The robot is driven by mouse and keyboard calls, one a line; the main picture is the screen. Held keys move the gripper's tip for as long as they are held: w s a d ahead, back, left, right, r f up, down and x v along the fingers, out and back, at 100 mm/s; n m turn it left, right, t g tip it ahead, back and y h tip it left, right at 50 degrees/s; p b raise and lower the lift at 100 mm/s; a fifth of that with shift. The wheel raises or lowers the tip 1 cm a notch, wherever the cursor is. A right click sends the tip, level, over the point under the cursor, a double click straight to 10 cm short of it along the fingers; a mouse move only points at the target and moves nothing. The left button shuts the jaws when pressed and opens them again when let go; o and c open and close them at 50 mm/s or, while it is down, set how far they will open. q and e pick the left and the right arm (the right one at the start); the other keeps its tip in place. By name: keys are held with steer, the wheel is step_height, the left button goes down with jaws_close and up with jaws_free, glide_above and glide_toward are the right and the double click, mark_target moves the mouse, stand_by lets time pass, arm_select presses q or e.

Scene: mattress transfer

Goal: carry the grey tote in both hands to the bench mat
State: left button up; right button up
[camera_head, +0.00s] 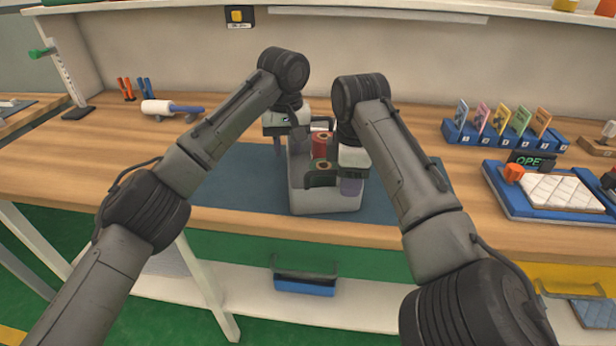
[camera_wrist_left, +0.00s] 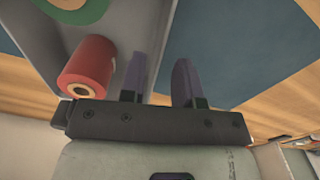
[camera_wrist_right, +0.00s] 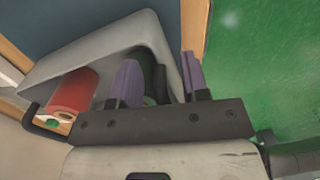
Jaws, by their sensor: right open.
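The grey tote (camera_head: 325,202) stands on the dark blue bench mat (camera_head: 240,185), near its front edge. Inside it are a red spool (camera_head: 319,146) and a dark green spool (camera_head: 321,180). My left gripper (camera_wrist_left: 160,75) is at the tote's left wall, one finger inside and one outside, with a gap showing between them. My right gripper (camera_wrist_right: 160,80) is open at the front right of the tote, one finger inside the rim and one outside. The grippers and arms hide part of the tote's rim in the head view.
A white roller tool (camera_head: 160,108) lies at the back left. A blue rack of coloured cards (camera_head: 500,138) and a blue tray with a white quilted pad (camera_head: 562,192) stand on the right. A blue bin (camera_head: 304,286) is on the shelf below. The mat's left part is clear.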

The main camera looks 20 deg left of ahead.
arm_select(q)
step_height(320, 180, up, 7)
steer(key=shift+f, duration=0.1)
stand_by(0.7)
